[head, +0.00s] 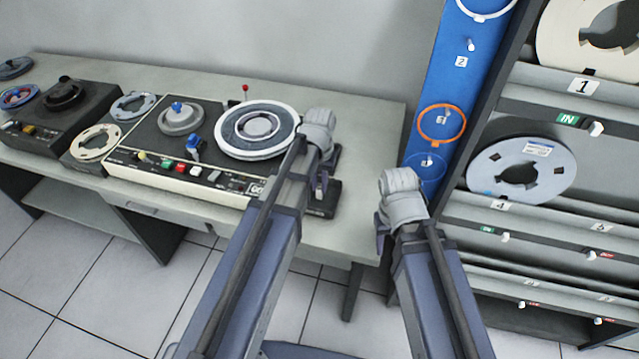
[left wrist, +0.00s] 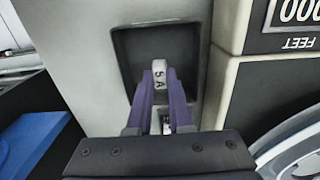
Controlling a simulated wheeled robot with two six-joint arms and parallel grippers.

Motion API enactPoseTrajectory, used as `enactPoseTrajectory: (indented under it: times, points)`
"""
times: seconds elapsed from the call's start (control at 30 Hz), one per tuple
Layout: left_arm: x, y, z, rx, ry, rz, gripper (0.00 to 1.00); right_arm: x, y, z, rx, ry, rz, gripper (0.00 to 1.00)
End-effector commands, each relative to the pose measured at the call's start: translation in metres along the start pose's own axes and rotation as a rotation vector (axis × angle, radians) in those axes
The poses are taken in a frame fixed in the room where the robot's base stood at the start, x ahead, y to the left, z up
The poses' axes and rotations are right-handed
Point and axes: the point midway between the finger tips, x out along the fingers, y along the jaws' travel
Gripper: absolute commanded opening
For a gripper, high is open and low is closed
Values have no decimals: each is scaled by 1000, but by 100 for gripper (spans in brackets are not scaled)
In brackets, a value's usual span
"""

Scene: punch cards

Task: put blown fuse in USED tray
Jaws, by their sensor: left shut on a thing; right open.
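My left gripper (head: 321,188) is at the front right corner of the tape deck on the bench. My right gripper (head: 381,238) is open and empty, beyond the bench's right end. I cannot make out a tray labelled USED.
The tape deck (head: 190,182) carries a large white-rimmed reel (head: 257,116). A blue panel (head: 430,95) and a reel rack (head: 540,100) stand at the right, close to my right arm.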

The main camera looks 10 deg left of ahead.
Motion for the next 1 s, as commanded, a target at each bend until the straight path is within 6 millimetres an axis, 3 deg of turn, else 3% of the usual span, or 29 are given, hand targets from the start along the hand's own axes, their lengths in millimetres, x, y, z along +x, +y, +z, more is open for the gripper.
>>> enactPoseTrajectory:
  times: [0.57,0.6,0.87,1.0]
  points:
    - [14,0,0,0,0,0,0,14,-1,-1,0,0,0,50]
    - [13,0,0,0,0,0,23,13,-1,-1,0,0,0,50]
    - [13,0,0,0,0,0,52,13,-1,-1,0,0,0,50]
    - [13,0,0,0,0,0,54,13,-1,-1,0,0,0,50]
